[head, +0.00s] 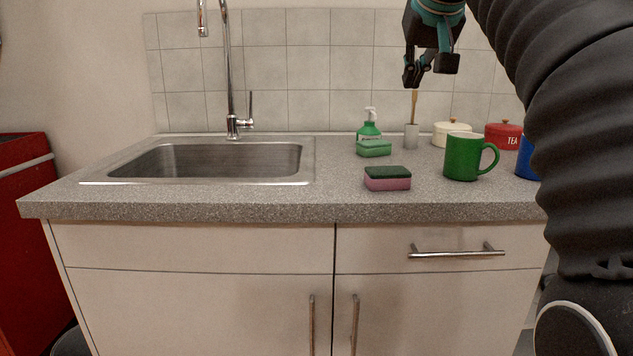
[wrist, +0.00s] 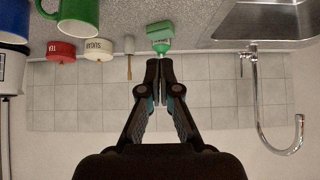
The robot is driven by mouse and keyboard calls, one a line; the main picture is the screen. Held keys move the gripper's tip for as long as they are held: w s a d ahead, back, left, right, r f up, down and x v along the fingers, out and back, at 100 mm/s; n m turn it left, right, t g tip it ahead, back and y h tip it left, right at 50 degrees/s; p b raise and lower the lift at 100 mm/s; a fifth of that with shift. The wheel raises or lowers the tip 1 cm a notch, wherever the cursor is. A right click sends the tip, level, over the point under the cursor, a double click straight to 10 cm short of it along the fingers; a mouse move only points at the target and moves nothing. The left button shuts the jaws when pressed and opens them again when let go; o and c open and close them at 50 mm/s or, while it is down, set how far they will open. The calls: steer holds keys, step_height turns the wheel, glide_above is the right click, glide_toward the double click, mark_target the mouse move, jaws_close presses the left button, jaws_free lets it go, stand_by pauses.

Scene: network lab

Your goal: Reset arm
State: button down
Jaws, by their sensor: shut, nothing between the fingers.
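My gripper (head: 430,72) hangs in the air above the back of the worktop, in front of the tiled wall, at the upper right of the head view. In the wrist view my gripper (wrist: 160,66) points towards the worktop, with its fingers together and nothing between them. My dark ribbed arm fills the right side of the head view and covers part of the blue mug.
The counter (head: 240,203) holds a sink (head: 297,180) with a tap (head: 229,70), a pink-and-green sponge (head: 387,184), a green sponge (head: 374,148), a soap bottle (head: 369,130), a green mug (head: 462,158), a blue mug (head: 526,160), and white (head: 452,138) and red (head: 503,140) canisters. A brush stands in a holder (head: 411,138).

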steer(key=s+f+g, duration=0.1)
steer(key=s+f, duration=0.7)
steer(key=f, duration=0.5)
steer(key=s+f+g, duration=0.1)
steer(key=s+f, duration=0.8)
steer(key=f, duration=0.5)
steer(key=s+f+g, duration=0.1)
steer(key=s+f, duration=0.8)
steer(key=f, duration=0.5)
steer(key=shift+w+f, duration=0.1)
steer(key=shift+d, duration=0.1)
